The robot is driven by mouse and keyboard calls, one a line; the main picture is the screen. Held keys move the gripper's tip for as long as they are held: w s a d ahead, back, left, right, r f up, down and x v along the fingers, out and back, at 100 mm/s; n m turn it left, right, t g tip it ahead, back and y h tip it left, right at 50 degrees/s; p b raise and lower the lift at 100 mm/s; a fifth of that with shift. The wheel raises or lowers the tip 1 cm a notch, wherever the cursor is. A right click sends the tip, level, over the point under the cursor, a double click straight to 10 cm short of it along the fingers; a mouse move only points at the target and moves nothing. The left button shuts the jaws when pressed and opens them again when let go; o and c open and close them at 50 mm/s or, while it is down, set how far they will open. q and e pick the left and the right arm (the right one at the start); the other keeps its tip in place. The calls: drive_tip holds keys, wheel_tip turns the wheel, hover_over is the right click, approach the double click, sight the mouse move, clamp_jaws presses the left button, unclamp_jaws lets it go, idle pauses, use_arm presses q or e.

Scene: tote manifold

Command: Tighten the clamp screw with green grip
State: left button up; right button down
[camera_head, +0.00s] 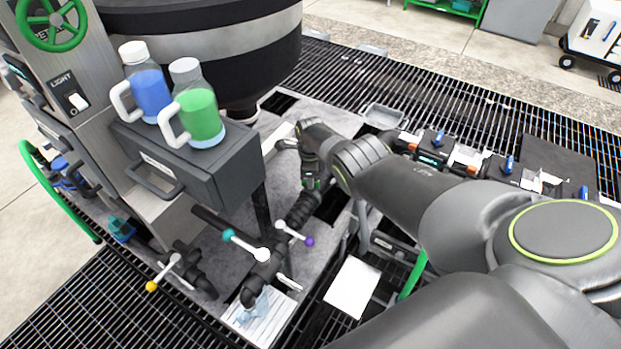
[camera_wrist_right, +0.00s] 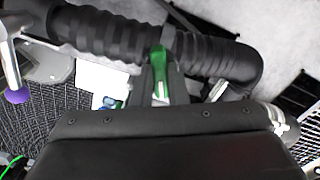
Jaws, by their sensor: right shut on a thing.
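The clamp screw with green grip (camera_wrist_right: 158,60) shows in the right wrist view, against a black ribbed hose (camera_wrist_right: 105,32). My right gripper (camera_wrist_right: 160,85) is shut on this green grip. In the head view my right arm reaches in from the right, and its gripper (camera_head: 311,180) is down at the hose (camera_head: 303,208). Only a small bit of green shows there. The screw's shaft and the clamp are mostly hidden by the gripper and hose. My left gripper is not in view.
Levers with purple (camera_head: 309,241), teal (camera_head: 228,235) and yellow (camera_head: 152,286) ends stand on the pipes in front. A grey box (camera_head: 205,165) with blue and green bottles is left of the gripper. A black-and-steel vessel (camera_head: 215,45) stands behind.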

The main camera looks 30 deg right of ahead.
drive_tip(key=m, duration=0.5)
drive_tip(key=shift+r, duration=0.1)
drive_tip(key=shift+m, duration=0.3)
idle(0.4)
drive_tip(key=c, duration=1.4)
unclamp_jaws()
drive_tip(key=shift+c, duration=0.2)
wheel_tip(320, 180, up, 9)
drive_tip(key=p, duration=0.8)
wheel_tip(320, 180, up, 8)
drive_tip(key=shift+r, duration=0.15)
